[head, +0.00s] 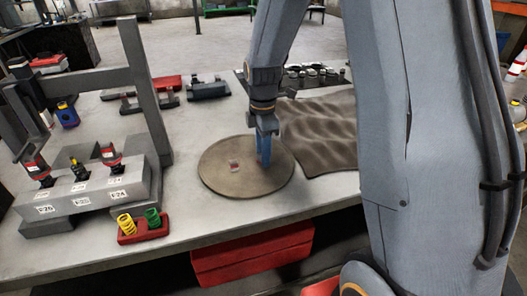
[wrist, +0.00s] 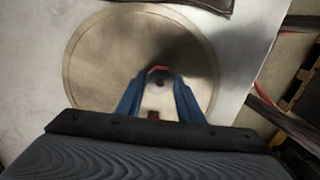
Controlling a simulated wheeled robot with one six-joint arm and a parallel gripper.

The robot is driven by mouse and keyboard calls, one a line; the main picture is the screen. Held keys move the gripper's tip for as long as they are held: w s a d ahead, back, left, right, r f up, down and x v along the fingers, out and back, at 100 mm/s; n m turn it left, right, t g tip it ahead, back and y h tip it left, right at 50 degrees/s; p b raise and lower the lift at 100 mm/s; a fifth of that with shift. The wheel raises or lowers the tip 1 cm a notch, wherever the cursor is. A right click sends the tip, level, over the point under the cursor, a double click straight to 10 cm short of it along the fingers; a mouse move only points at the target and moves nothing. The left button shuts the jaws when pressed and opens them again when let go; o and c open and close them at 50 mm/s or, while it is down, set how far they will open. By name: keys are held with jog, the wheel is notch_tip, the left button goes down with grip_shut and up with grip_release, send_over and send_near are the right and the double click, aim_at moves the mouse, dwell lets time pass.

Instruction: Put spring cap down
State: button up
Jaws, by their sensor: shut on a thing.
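My gripper (head: 264,156) points down over the right part of a round brown mat (head: 215,180) on the bench. Its blue fingers are shut on a small part, the spring cap (wrist: 159,70). In the wrist view the cap shows between the fingertips as a reddish rim with a dark middle. The fingers hide most of it. I cannot tell whether the cap touches the mat. A small clear and red item (head: 233,165) lies on the mat, left of my gripper.
A grey rack (head: 90,190) with several injector-like parts stands at left. In front of it, a red holder (head: 143,230) carries a yellow and a green spring. A crumpled brown cloth (head: 322,130) lies right of the mat. Red and dark trays sit behind. The mat's front is clear.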

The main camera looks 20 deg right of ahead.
jog(key=shift+f, duration=0.35)
jog(key=shift+f, duration=0.35)
jog(key=o, duration=1.1)
jog(key=shift+c, duration=0.2)
jog(key=shift+r, duration=0.1)
notch_tip(320, 180, up, 13)
jog(key=b, duration=0.3)
jog(key=s+f+m, duration=0.3)
jog(key=s+m, duration=0.2)
jog(key=m, duration=0.1)
jog(key=s+f+m, duration=0.4)
jog(key=s+m, duration=0.2)
jog(key=s+f+m, duration=0.4)
jog(key=s+m, duration=0.2)
jog(key=shift+s+f+t, duration=0.1)
jog(key=shift+s+t, duration=0.15)
jog(key=shift+t, duration=0.15)
